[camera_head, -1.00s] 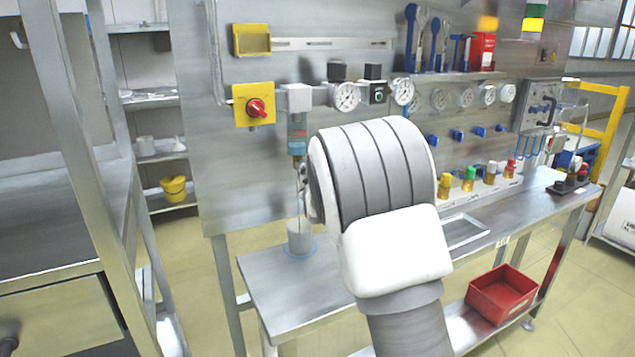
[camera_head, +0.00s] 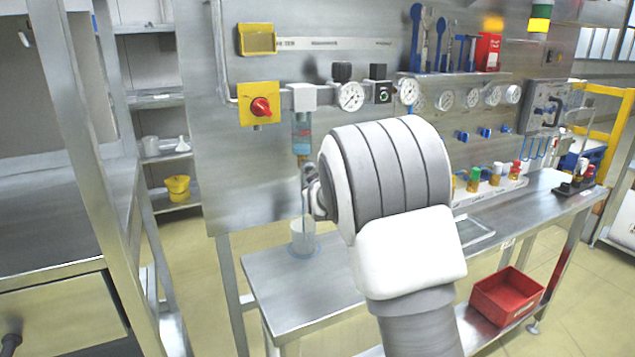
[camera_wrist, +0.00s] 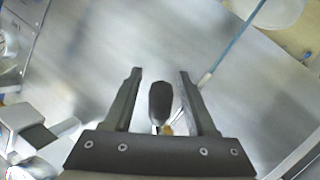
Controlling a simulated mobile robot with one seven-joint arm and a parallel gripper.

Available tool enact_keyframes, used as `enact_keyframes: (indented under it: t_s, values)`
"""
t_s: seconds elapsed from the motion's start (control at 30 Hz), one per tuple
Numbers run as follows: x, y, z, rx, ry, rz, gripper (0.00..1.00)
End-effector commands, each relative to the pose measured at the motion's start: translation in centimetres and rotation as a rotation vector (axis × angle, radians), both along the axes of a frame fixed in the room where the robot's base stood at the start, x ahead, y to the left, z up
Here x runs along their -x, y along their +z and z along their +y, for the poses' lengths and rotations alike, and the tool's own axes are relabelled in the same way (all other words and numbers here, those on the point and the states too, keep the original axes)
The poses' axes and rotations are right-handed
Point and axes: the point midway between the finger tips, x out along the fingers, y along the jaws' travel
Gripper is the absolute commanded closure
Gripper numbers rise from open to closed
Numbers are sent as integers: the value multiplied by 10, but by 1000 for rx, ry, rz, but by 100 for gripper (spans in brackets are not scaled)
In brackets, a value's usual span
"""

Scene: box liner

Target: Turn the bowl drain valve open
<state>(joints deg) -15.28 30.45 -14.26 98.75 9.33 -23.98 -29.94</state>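The filter bowl (camera_head: 302,132), bluish and clear, hangs under a grey block on the panel in the head view. A brass drain fitting (camera_head: 301,159) is at its lower end. In the wrist view a dark, rounded valve handle (camera_wrist: 160,100) with a brass part (camera_wrist: 166,129) at its base stands between the fingers of my gripper (camera_wrist: 159,72). The fingers are open, with a gap showing on each side of the handle. In the head view my wrist is just right of and below the bowl and hides most of the gripper.
A pale cup (camera_head: 303,237) stands on the steel bench (camera_head: 290,285) below the bowl. A yellow plate with a red rotary knob (camera_head: 261,107) is left of the bowl. Gauges (camera_head: 350,96) and black knobs are to its right. A red bin (camera_head: 506,296) sits on the lower shelf.

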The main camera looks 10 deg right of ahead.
Motion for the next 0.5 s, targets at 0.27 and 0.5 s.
enact_keyframes:
  t_s: [0.27, 0.5]
  values:
    - [4, 1, 0, 0, 0, 0, 43]
    - [36, 10, 2, 0, 1, 0, 43]
